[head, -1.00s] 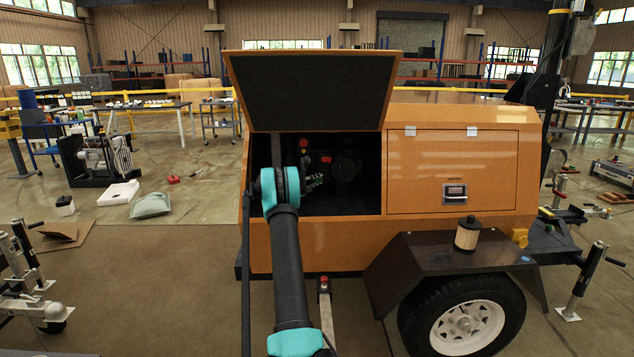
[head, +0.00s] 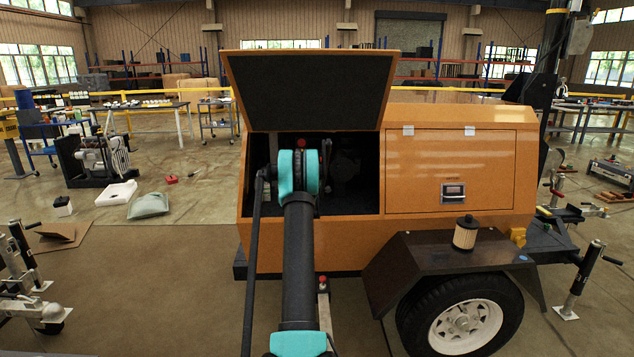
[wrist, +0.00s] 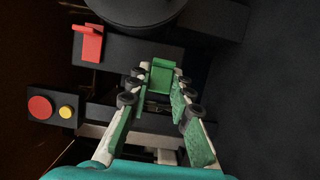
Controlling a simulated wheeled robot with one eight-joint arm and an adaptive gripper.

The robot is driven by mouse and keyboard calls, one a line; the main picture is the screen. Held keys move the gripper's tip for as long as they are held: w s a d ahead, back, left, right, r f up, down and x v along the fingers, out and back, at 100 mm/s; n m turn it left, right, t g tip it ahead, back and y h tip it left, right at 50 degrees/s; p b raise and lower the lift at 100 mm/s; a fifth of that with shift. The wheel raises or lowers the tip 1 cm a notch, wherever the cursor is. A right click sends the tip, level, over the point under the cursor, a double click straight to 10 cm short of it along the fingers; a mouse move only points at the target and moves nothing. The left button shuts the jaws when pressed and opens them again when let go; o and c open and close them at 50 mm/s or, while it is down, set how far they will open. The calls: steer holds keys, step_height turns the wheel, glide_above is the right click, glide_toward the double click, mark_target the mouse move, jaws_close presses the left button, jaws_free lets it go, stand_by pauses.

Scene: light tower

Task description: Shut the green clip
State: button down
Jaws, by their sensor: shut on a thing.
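The green clip (wrist: 161,76) shows at the upper middle of the wrist view, against dark machinery. My gripper (wrist: 159,80) has its two pale fingers with green pads on either side of the clip, closed on it at the tips. Whether the clip is open or shut cannot be told. In the head view, my arm reaches into the open compartment of the orange trailer unit (head: 262,228); the arm's teal joint hides my gripper and the clip there.
A red lever (wrist: 91,43), a red button (wrist: 41,107) and a yellow button (wrist: 66,112) are left of my fingers. The raised lid (head: 310,90) hangs above my arm. A filter can (head: 466,232) stands on the fender (head: 440,262).

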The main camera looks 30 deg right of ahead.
steer(key=shift+s+d+n+t+y, duration=0.15)
steer(key=shift+d+n+t+y, duration=0.3)
steer(key=shift+n+t+y, duration=1.05)
steer(key=shift+s+d+n+t+y, duration=0.2)
steer(key=shift+d+n+t+y, duration=0.4)
steer(key=shift+n+y, duration=1.1)
steer(key=shift+s+d+n+t+y, duration=0.15)
steer(key=shift+d+n+t+y, duration=0.2)
steer(key=shift+n+t+y, duration=1.25)
steer(key=shift+m+g+y, duration=0.5)
steer(key=shift+y, duration=0.4)
steer(key=c, duration=1.4)
jaws_free()
steer(key=shift+o, duration=0.2)
steer(key=s+a, duration=0.1)
steer(key=s, duration=1)
steer(key=shift+s+a, duration=0.35)
steer(key=shift+s, duration=0.05)
steer(key=shift+c, duration=0.2)
